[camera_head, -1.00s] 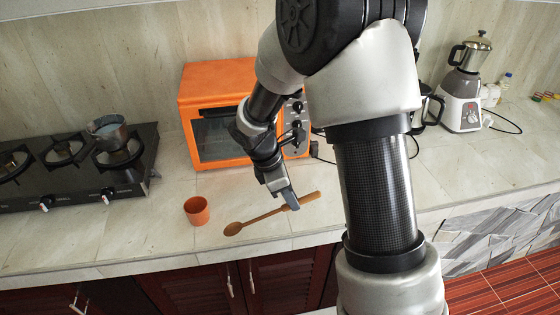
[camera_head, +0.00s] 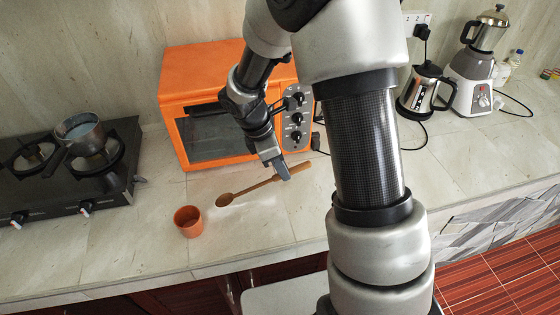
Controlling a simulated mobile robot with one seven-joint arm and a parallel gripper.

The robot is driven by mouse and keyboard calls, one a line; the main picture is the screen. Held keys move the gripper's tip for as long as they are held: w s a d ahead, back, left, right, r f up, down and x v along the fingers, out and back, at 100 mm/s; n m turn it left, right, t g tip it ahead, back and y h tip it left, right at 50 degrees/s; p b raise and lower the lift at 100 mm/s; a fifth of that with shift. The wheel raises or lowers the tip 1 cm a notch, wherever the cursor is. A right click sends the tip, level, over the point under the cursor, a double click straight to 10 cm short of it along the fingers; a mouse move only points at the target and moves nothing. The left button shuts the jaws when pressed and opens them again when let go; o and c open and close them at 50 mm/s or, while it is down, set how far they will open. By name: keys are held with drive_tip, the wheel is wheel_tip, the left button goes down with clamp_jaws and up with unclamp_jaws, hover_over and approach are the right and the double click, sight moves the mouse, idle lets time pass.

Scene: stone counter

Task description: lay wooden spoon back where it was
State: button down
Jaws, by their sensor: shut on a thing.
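The wooden spoon (camera_head: 252,188) is at my gripper (camera_head: 279,173), which is shut on its handle. The bowl end points left toward the orange cup, and the handle end sticks out to the right of the fingers. The spoon is over the stone counter (camera_head: 270,222) in front of the orange oven. I cannot tell whether it touches the counter. The fingers hide a short part of the handle.
An orange cup (camera_head: 188,221) stands left of the spoon's bowl. The orange oven (camera_head: 185,75) stands behind, with a black stove (camera_head: 100,180) and a pot (camera_head: 80,132) at left. A kettle (camera_head: 424,92) and a blender (camera_head: 477,65) stand at right.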

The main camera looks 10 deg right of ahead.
drive_tip(key=shift+d+f+y+b, duration=0.4)
drive_tip(key=shift+f+b, duration=0.45)
drive_tip(key=shift+f, duration=1.45)
drive_tip(key=shift+d+f+y+b, duration=0.35)
drive_tip(key=shift+f+b, duration=0.5)
drive_tip(key=shift+f, duration=1.45)
drive_tip(key=shift+d+f+y+b, duration=0.25)
drive_tip(key=shift+f+y+b, duration=0.45)
drive_tip(key=shift+f, duration=1.6)
drive_tip(key=c, duration=1.2)
unclamp_jaws()
drive_tip(key=shift+o, duration=0.2)
drive_tip(key=shift+r, duration=0.15)
wheel_tip(320, 180, up, 8)
drive_tip(key=p, duration=0.5)
